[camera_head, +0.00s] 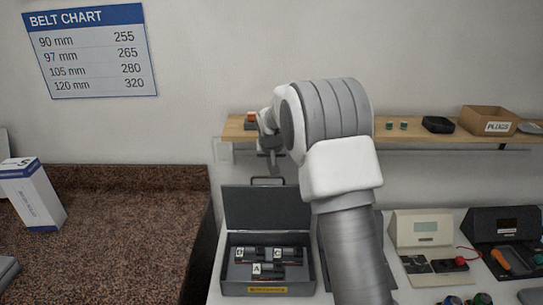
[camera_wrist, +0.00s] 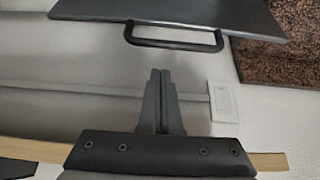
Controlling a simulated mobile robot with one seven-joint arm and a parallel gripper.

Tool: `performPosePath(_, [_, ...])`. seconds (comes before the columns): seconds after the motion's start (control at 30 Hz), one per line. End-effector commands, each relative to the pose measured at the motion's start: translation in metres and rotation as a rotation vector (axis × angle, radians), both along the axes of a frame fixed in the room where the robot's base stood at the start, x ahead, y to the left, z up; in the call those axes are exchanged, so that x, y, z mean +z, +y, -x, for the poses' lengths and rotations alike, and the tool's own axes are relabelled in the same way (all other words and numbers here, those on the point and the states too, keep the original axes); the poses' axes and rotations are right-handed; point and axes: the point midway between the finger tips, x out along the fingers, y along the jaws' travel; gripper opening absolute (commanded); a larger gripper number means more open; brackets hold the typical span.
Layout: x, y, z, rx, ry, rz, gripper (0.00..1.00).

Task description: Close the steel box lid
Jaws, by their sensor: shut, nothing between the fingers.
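The steel box (camera_head: 268,289) stands on the white worktop with its dark grey lid (camera_head: 262,209) raised upright at the back. Inside lie several dark parts with white tags lettered D, C and A. A handle (camera_head: 268,181) sticks up from the lid's top edge. My gripper (camera_head: 274,168) is shut and empty, just above and behind the handle. In the wrist view my gripper (camera_wrist: 160,72) has its fingertips together, pointing at the lid (camera_wrist: 170,12), with the handle (camera_wrist: 175,42) a little beyond them and apart. The lid's hinge is hidden.
A wooden shelf (camera_head: 420,133) on the wall holds small items and a brown box (camera_head: 487,119) marked PLUGS. A brown granite counter (camera_head: 120,230) with a white carton (camera_head: 32,195) is at left. Devices (camera_head: 424,228) crowd the worktop at right. My arm hides part of the middle.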

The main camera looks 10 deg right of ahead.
Motion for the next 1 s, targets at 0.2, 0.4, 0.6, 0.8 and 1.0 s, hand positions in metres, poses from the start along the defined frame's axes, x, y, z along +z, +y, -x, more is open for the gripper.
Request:
performPosePath(0.2, [-0.003, 0.004, 0.018, -0.001, 0.0, -0.001, 0.0])
performPosePath(0.4, [-0.005, 0.005, 0.024, -0.001, 0.001, -0.001, 0.0])
performPosePath(0.6, [-0.005, 0.005, 0.024, -0.001, 0.0, -0.001, 0.0])
performPosePath(0.8, [-0.006, 0.005, 0.024, -0.001, -0.002, 0.0, 0.0])
performPosePath(1.0, [-0.007, 0.005, 0.022, -0.001, -0.017, 0.003, 0.0])
